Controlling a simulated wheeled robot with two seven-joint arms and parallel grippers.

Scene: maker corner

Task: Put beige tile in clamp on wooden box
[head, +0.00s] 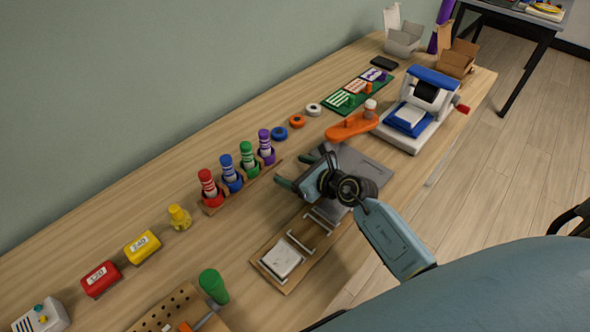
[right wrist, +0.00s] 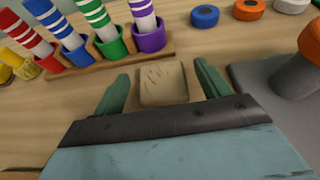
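A small beige tile (right wrist: 163,84) with faint dark marks lies on the table in the right wrist view, between the two fingers of my right gripper (right wrist: 162,90), with a gap on each side. In the head view my right gripper (head: 304,168) is low over the table and open; the tile is mostly hidden there. A low wooden box (head: 266,255) with metal clamp frames is in front of the gripper. A whitish tile (head: 282,260) sits in its nearer frame; the farther frame (head: 310,232) looks empty. My left gripper is not in view.
A rack (head: 213,208) of red, blue, green and purple tubes stands close left of the gripper. A grey plate (head: 368,170) and an orange tool (head: 350,127) lie to its right. A green-handled tool (head: 214,286) is near the front.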

